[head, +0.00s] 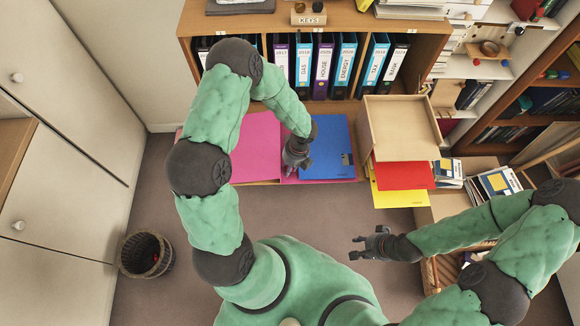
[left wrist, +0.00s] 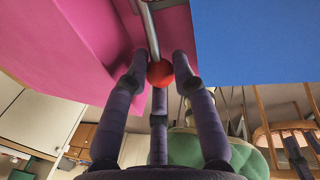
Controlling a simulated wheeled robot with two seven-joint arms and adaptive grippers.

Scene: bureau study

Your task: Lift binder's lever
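An open pink binder (head: 252,145) lies flat on the low surface, with a flat blue panel (head: 328,150) over its right side. Both also show in the left wrist view, the pink part (left wrist: 60,50) at left and the blue panel (left wrist: 250,40) at right. A metal lever (left wrist: 149,28) ends in a round red knob (left wrist: 160,73). My left gripper (head: 292,170) is at the seam between pink and blue, its fingers (left wrist: 161,66) on both sides of the knob. Whether they touch it is unclear. My right gripper (head: 353,248) is open and empty over the floor.
Upright binders (head: 322,66) fill the shelf behind. A wooden box (head: 402,120) stands right of the blue panel, with red (head: 404,175) and yellow (head: 398,197) sheets before it. A basket (head: 146,255) stands on the floor at left. Floor in front is clear.

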